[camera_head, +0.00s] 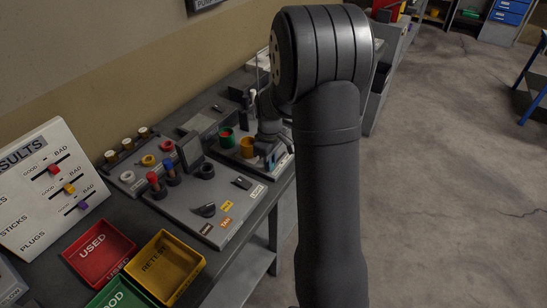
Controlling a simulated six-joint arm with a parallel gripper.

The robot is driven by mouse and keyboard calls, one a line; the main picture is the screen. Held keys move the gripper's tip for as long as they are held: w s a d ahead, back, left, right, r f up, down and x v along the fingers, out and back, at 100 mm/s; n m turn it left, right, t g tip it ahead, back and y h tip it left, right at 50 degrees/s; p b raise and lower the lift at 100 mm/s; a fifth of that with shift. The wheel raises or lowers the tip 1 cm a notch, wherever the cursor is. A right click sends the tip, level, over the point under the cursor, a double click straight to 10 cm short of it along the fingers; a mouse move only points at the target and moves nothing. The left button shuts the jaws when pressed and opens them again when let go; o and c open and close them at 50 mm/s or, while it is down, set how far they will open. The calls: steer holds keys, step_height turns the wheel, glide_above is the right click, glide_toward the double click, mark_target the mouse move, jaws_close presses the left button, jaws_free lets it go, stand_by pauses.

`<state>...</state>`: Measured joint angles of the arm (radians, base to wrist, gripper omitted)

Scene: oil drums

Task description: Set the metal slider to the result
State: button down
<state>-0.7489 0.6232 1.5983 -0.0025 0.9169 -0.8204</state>
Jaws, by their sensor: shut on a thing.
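The results board (47,190) leans at the left edge, partly cut off. Its sliders run from GOOD to BAD: a red knob (54,170) on top, a yellow knob (69,188) in the middle and a purple knob (83,206) at the bottom. The top row's name is mostly cut off, so I cannot read which slider is metal. My gripper (269,152) is far from the board, low over the back right of the bench beside a yellow cup (246,147). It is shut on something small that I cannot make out. My arm hides part of the bench.
Red USED (124,263), yellow RETEST (188,257) and green GOOD trays (103,301) stand in front of the board. A grey panel (180,206) holds small parts and tags. A green cup (227,137) stands near my gripper.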

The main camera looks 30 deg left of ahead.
steer(key=shift+s, duration=0.15)
steer(key=c, duration=1.4)
jaws_free()
steer(key=shift+o, duration=0.2)
steer(key=shift+r, duration=0.15)
step_height(320, 180, up, 17)
step_height(320, 180, down, 17)
steer(key=shift+f, duration=0.2)
